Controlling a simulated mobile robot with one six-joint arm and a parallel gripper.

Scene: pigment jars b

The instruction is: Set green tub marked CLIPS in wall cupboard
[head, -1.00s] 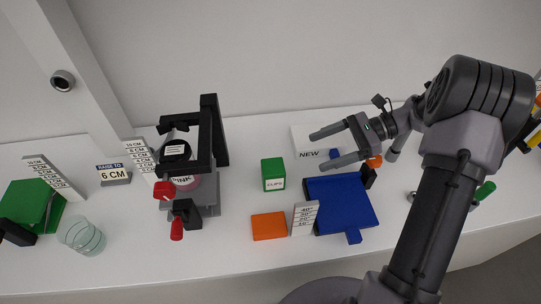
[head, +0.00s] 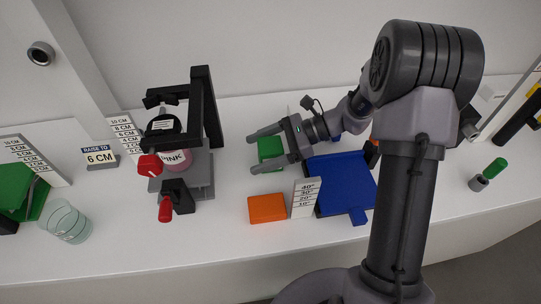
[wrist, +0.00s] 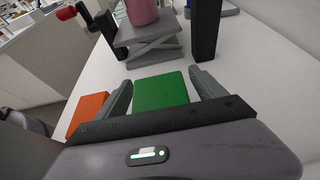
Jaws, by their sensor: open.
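The green tub (head: 270,151) stands upright on the white worktop, right of the stand with the pink jar. In the wrist view the green tub (wrist: 160,91) lies between the two fingers. My gripper (head: 258,154) is open around it, one finger on each side, with no clear contact. In the wrist view my gripper (wrist: 162,82) shows both fingertips apart beside the tub. The CLIPS label is hidden now. I cannot make out a wall cupboard for certain.
The black stand (head: 207,110) with the pink jar (head: 175,158) and red knobs is close on the left. An orange block (head: 267,208), an angle card (head: 305,197) and a blue tray (head: 343,183) lie in front and right. A glass (head: 66,222) stands far left.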

